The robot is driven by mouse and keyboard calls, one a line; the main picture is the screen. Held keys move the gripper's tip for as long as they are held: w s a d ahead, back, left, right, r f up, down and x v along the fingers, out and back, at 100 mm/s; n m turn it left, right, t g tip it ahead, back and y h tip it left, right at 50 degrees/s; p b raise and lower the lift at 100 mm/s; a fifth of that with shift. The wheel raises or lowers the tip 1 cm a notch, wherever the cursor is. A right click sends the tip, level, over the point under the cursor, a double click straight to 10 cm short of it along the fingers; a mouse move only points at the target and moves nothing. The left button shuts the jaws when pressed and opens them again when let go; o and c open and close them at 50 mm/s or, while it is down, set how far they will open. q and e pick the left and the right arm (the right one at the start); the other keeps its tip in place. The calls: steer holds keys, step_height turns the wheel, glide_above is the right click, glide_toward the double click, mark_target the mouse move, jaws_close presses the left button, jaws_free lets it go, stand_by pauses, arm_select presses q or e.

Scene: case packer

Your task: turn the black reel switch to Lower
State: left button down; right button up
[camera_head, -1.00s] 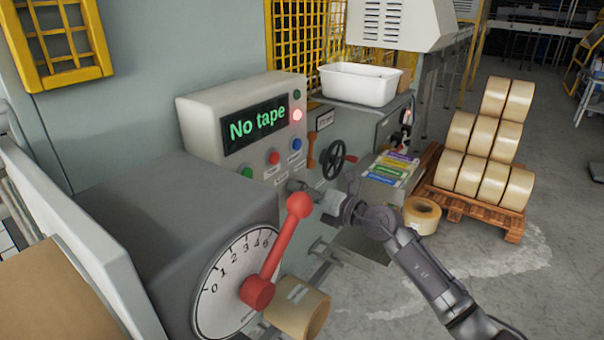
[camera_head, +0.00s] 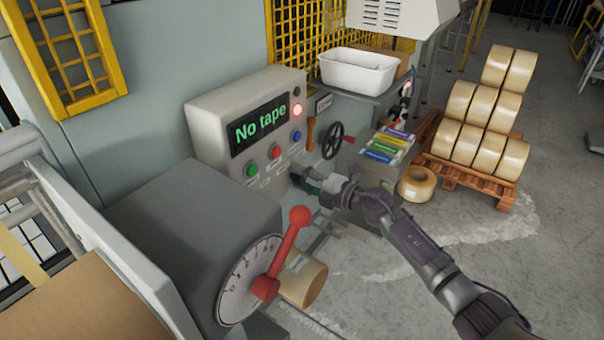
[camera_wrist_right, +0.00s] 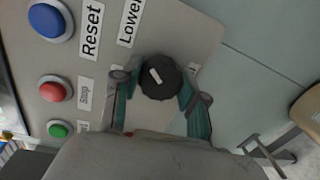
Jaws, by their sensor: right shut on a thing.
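The black reel switch (camera_wrist_right: 160,77) is a round knob with a white mark on the control panel (camera_wrist_right: 185,30). In the right wrist view the mark slants toward the upper left, the side where the "Lower" label (camera_wrist_right: 130,22) is. A second label (camera_wrist_right: 193,70) beside the knob is mostly hidden. My right gripper (camera_wrist_right: 158,90) is shut on the knob, one finger on each side. In the head view my right gripper (camera_head: 300,178) is at the panel's lower right corner and hides the switch. My left gripper is not in view.
The panel carries a blue Reset button (camera_wrist_right: 50,18), a red Stop button (camera_wrist_right: 53,88) and a green button (camera_wrist_right: 60,129). Its screen (camera_head: 260,127) reads "No tape". A red lever (camera_head: 285,250) on a grey dial box stands in front. A handwheel (camera_head: 332,141) is to the right.

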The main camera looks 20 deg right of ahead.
stand_by(0.5)
steer(key=o, duration=1.1)
steer(key=shift+o, duration=0.2)
steer(key=shift+d, duration=0.1)
steer(key=f+v, duration=0.1)
steer(key=v, duration=1.1)
steer(key=shift+r, duration=0.45)
steer(key=shift+f, duration=0.1)
